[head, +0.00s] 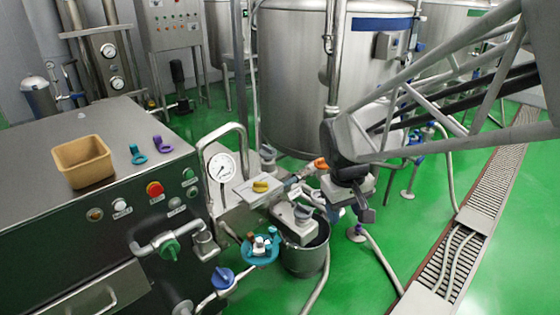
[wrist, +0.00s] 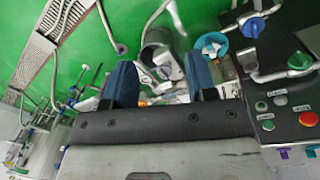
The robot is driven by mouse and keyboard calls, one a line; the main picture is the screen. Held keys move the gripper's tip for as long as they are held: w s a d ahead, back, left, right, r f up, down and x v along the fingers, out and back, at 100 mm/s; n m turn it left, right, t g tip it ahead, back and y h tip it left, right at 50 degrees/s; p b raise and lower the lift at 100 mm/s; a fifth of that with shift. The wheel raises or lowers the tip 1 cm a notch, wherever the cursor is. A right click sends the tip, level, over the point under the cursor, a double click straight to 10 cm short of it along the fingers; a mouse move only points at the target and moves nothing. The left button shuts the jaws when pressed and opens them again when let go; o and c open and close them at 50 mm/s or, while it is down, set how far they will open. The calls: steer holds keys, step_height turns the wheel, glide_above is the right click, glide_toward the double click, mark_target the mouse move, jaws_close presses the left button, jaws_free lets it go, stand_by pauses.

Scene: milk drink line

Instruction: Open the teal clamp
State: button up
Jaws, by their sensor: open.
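A small teal clamp-like piece (head: 137,154), ring-shaped with a raised knob, lies on the steel cabinet top beside a similar purple piece (head: 162,145). In the wrist view a teal bit (wrist: 312,152) shows at the lower right edge. I cannot tell whether its ring is open or closed. A round teal dish (head: 262,252) with small white and blue pieces sits lower, near the pipes; it also shows in the wrist view (wrist: 212,43). My gripper (head: 352,207) hangs to the right of the pump area, well away from the cabinet top. In the wrist view my gripper (wrist: 160,65) is open and empty.
A tan box (head: 83,163) stands on the cabinet (head: 40,135) left of the teal piece. A pressure gauge (head: 221,168), a bent steel rail and pipes stand between my gripper and the cabinet top. A steel bucket (head: 304,258) is below.

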steer(key=w+a+f+n+g, duration=0.1)
steer(key=w+a+f+n, duration=0.1)
steer(key=w+a+f, duration=0.3)
steer(key=n+g+h, duration=0.2)
steer(key=n+h, duration=0.1)
steer(key=n, duration=0.3)
glide_above(269, 246)
steer(key=a, duration=0.2)
steer(key=f, duration=1.5)
steer(key=w+f, duration=0.1)
steer(key=f, duration=0.7)
steer(key=shift+a+f, duration=0.1)
steer(key=shift+f, duration=0.1)
steer(key=shift+f, duration=0.1)
steer(key=shift+x, duration=3.8)
jaws_close()
